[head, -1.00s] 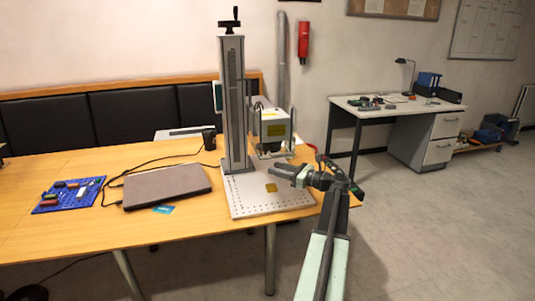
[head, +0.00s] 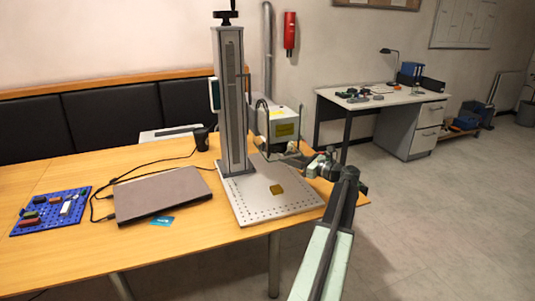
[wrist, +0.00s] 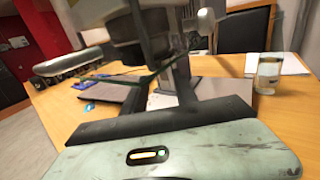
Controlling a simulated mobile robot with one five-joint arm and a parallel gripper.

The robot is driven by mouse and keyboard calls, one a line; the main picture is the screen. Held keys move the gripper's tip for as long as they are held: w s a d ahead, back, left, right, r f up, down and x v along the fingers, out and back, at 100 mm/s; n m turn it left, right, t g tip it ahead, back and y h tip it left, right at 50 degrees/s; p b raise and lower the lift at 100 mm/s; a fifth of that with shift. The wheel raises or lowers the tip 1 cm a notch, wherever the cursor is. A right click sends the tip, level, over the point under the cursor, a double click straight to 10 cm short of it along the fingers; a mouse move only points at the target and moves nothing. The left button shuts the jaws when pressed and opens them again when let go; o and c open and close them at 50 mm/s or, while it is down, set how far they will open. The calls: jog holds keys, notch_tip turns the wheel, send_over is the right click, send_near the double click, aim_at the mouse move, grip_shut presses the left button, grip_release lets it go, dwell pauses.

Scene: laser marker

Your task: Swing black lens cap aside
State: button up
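The laser marker's grey head (head: 281,126) hangs beside its column (head: 232,100), above a perforated base plate (head: 245,205). The black lens cap is too small to make out in the head view. In the wrist view, a dark round part (wrist: 152,45) fills the top centre, close and blurred; it may be the lens with its cap. My gripper (head: 306,169) is at the right of the laser head, just below its level, over the plate's right side. I see nothing held.
A grey laptop (head: 162,194), a blue card (head: 161,221) and a blue pegboard (head: 50,209) are on the table to the left. In the wrist view, a glass (wrist: 267,75) stands on the table. A second desk (head: 360,103) stands behind.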

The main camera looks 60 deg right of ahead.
jog(key=w, duration=0.7)
jog(key=shift+w, duration=0.35)
grip_shut()
dwell(0.9)
